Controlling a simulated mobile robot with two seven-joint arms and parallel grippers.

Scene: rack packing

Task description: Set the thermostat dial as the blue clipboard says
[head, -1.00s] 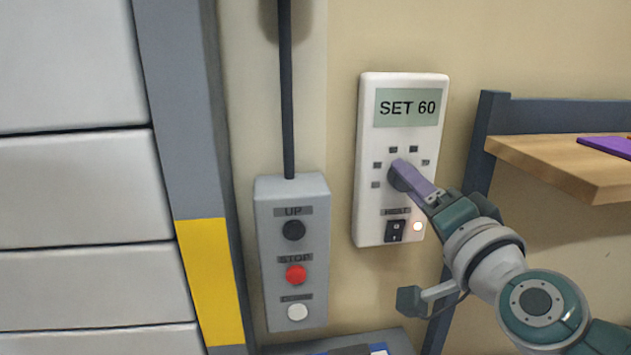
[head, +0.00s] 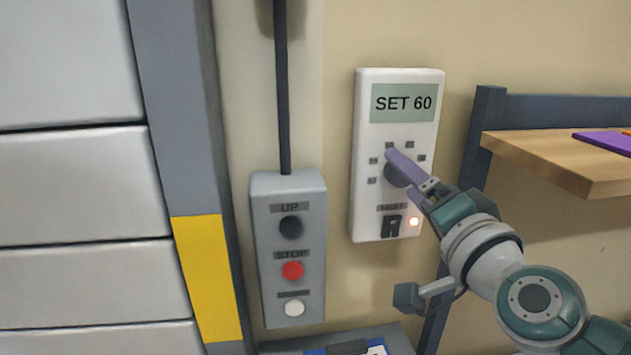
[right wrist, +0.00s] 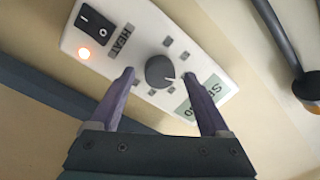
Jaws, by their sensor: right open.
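The white thermostat panel (head: 362,222) hangs on the wall, its display (head: 402,103) reading SET 60. Its dark grey round dial (head: 395,177) is partly hidden behind my right gripper (head: 391,155). In the right wrist view the dial (right wrist: 160,71) shows whole, with a white pointer mark towards the display side. My right gripper (right wrist: 158,76) is open there, one finger to each side of the dial; I cannot tell whether they touch it. A blue clipboard (head: 314,352) with a dark clip shows only its top edge at the bottom; its writing is out of view. My left gripper is not in view.
Below the dial are a HEAT switch (head: 392,227) and a lit lamp (head: 414,222). A grey UP/STOP button box (head: 265,290) is left of the thermostat. A wooden shelf (head: 560,155) with a purple item juts out at right. A panelled door (head: 70,190) is far left.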

